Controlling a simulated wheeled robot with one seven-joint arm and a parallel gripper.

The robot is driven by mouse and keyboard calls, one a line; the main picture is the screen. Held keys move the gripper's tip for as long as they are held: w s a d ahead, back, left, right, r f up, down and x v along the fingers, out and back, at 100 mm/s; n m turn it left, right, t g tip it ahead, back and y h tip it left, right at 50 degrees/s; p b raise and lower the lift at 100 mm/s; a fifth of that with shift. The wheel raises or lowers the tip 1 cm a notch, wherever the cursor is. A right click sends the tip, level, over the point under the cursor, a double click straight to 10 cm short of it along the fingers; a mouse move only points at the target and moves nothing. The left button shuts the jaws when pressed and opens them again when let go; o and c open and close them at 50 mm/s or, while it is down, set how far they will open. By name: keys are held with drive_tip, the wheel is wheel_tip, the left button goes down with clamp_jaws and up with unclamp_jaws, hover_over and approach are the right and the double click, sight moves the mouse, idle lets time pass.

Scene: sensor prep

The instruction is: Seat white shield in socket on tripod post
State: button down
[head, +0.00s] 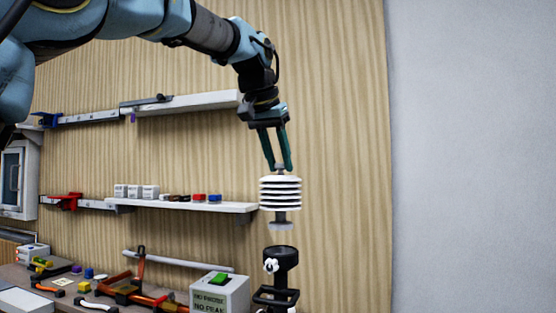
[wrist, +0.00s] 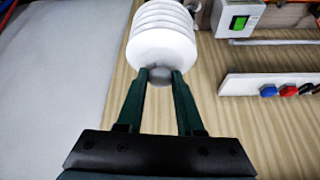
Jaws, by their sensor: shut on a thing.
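The white shield (head: 280,191) is a stack of white ribbed plates with a grey stem and a wider foot below it. My gripper (head: 280,167) is shut on the knob at its top and holds it upright in the air. In the wrist view the shield (wrist: 165,40) sits at the fingertips of my gripper (wrist: 161,78), with the grey knob between them. The black socket (head: 281,257) on the tripod post stands below the shield's foot, with a small visible gap between them. A white knob (head: 271,266) is on the socket's side. The wrist view does not show the socket.
A white shelf (head: 190,205) with small boxes and coloured blocks is left of the shield. A white box with a green switch (head: 219,292) stands left of the post. The bench (head: 60,285) holds clamps and tools. Plain wall is open to the right.

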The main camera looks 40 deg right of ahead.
sight(279, 189)
drive_tip(key=shift+f+b, duration=1.8)
drive_tip(key=shift+f, duration=1.5)
idle(0.5)
drive_tip(key=shift+c, duration=2.3)
unclamp_jaws()
drive_tip(key=shift+o, duration=0.3)
drive_tip(key=o, duration=0.4)
